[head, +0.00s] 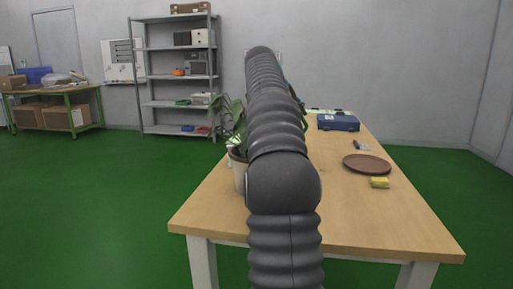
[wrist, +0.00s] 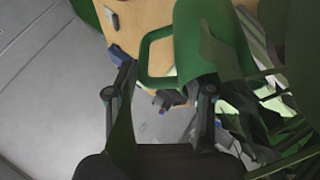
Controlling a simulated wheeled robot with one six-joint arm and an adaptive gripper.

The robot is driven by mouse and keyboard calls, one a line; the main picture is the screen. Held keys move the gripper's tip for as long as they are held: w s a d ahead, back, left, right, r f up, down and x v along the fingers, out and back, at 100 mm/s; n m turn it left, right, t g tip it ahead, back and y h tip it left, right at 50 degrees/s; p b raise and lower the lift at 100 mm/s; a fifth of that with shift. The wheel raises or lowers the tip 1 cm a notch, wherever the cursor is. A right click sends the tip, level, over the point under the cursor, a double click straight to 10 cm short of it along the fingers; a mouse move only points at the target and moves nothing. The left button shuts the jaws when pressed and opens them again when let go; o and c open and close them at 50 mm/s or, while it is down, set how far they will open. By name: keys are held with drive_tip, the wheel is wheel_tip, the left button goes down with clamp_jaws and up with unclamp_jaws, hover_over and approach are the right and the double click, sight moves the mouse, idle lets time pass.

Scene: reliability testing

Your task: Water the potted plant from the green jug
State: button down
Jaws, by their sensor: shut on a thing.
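The green jug (wrist: 198,42) shows in the wrist view, with its loop handle (wrist: 146,52) on the left. My gripper (wrist: 164,84) is shut on the jug at the handle side; the exact contact is hard to make out. Jug and gripper appear tilted in that view. The potted plant stands on the table's left side in the head view, its pale pot (head: 239,173) partly hidden by my arm. Its long leaves (head: 226,113) rise to the left of the arm. Green leaves (wrist: 275,125) also crowd the right of the wrist view.
The wooden table (head: 340,220) holds a brown plate (head: 367,165), a yellow sponge (head: 380,183) and a blue case (head: 338,122). Its front right is clear. A metal shelf (head: 147,75) and a green-framed workbench (head: 50,92) stand at the back left.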

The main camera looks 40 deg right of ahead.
drive_tip(key=shift+d, duration=0.1)
idle(0.6)
drive_tip(key=shift+s+d+f+t+y, duration=0.25)
drive_tip(key=shift+d+f+y, duration=0.2)
drive_tip(key=shift+d, duration=0.25)
drive_tip(key=shift+s+d+f+t+y, duration=0.15)
drive_tip(key=shift+s+d+f+y, duration=0.2)
drive_tip(key=shift+d+y, duration=0.3)
drive_tip(key=s+d+f+m+t+y, duration=0.1)
drive_tip(key=s+d+f+y, duration=0.1)
drive_tip(key=d+f+y, duration=0.2)
drive_tip(key=shift+d+f+t+p, duration=0.3)
drive_tip(key=shift+f+t, duration=0.1)
drive_tip(key=shift+f, duration=0.9)
idle(1.6)
